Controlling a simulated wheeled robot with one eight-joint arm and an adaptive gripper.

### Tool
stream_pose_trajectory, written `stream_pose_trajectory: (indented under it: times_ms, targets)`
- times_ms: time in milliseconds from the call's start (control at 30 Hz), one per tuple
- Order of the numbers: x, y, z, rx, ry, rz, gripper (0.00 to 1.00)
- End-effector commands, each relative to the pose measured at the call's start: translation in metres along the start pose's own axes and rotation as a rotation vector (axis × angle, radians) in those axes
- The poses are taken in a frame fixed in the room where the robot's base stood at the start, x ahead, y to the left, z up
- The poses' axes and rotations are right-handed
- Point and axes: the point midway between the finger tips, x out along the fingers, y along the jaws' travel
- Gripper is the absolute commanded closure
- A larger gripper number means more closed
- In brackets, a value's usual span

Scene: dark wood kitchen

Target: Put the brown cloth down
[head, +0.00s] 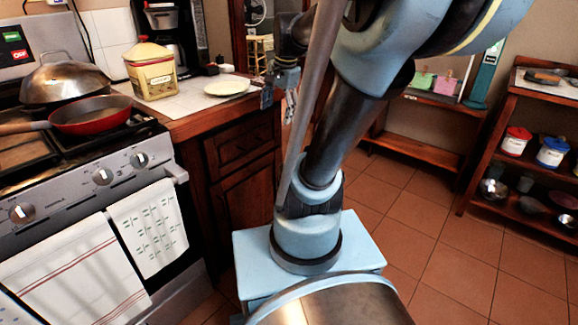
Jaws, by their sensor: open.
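I cannot make out a brown cloth anywhere in the head view. My gripper (279,101) is small in the picture, at the right end of the tiled counter (191,108). Its fingers point down and are apart, and I see nothing between them. It is just right of a pale round plate (227,88) on the counter. My own arm crosses the middle of the picture and hides part of the floor and the area behind.
A stove (110,180) with a red pan (92,115) and a domed wok stands left. A yellow canister (151,72) and a coffee maker (171,31) are on the counter. A wooden shelf (507,152) with pots stands right. The tiled floor (430,235) between is clear.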

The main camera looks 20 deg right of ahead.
Motion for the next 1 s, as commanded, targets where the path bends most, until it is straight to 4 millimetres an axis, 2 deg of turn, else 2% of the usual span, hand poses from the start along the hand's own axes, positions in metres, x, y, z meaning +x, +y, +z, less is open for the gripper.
stream_pose_trajectory:
  times_ms: [33, 200, 300, 433, 600, 1000]
  targets:
    - [0.009, 0.017, 0.012, -0.093, 0.004, 0.009, 0.27]
    - [0.042, 0.068, 0.043, -0.446, 0.015, 0.044, 0.27]
    - [0.061, 0.095, 0.059, -0.636, 0.016, 0.064, 0.27]
    - [0.082, 0.121, 0.072, -0.829, 0.013, 0.086, 0.27]
    - [0.095, 0.136, 0.082, -0.955, 0.011, 0.102, 0.27]
    - [0.097, 0.137, 0.083, -0.974, 0.01, 0.103, 0.27]
